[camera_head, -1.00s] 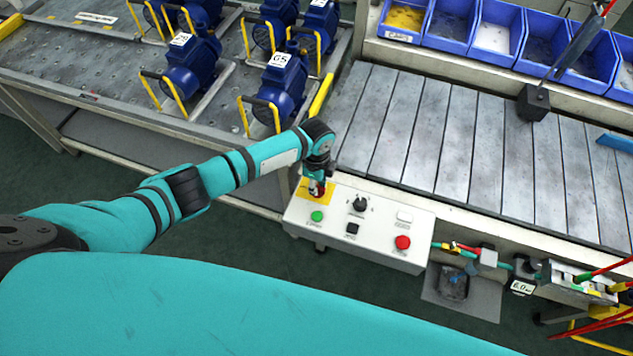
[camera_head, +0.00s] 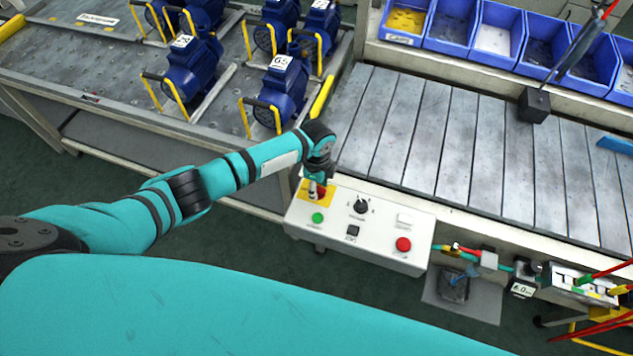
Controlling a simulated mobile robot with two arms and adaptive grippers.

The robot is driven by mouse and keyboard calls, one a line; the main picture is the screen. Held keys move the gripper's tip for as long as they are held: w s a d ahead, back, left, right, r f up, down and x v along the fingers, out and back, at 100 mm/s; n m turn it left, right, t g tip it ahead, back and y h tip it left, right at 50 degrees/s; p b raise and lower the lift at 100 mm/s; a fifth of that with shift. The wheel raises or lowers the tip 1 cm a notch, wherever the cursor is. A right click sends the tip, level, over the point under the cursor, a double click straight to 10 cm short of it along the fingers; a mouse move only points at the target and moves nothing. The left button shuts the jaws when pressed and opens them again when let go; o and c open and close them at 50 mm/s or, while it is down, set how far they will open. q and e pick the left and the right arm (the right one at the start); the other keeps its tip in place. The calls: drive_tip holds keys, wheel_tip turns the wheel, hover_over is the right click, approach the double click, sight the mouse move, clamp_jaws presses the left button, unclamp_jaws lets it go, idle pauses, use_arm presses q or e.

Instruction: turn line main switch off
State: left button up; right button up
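A light grey control box (camera_head: 378,246) stands at the front edge of the slatted bench. At its upper left corner is a yellow plate (camera_head: 329,197) with a red switch (camera_head: 321,191), the main switch as far as I can tell. My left gripper (camera_head: 316,188) is right at this switch and partly covers it. I cannot tell whether its fingers are closed on the switch, nor which way the switch is turned. The box also has a green button (camera_head: 318,217), a black rotary knob (camera_head: 361,206), a black square button (camera_head: 352,231) and a red button (camera_head: 403,244). My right gripper is out of view.
Blue pumps or motors (camera_head: 192,72) stand on the perforated table (camera_head: 110,75) at the left. Blue bins (camera_head: 450,25) line the back right. The slatted bench (camera_head: 450,135) is mostly clear. Cables and connectors (camera_head: 488,260) lie right of the box.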

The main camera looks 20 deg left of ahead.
use_arm(q)
wheel_tip(320, 180, up, 12)
idle(0.5)
idle(0.3)
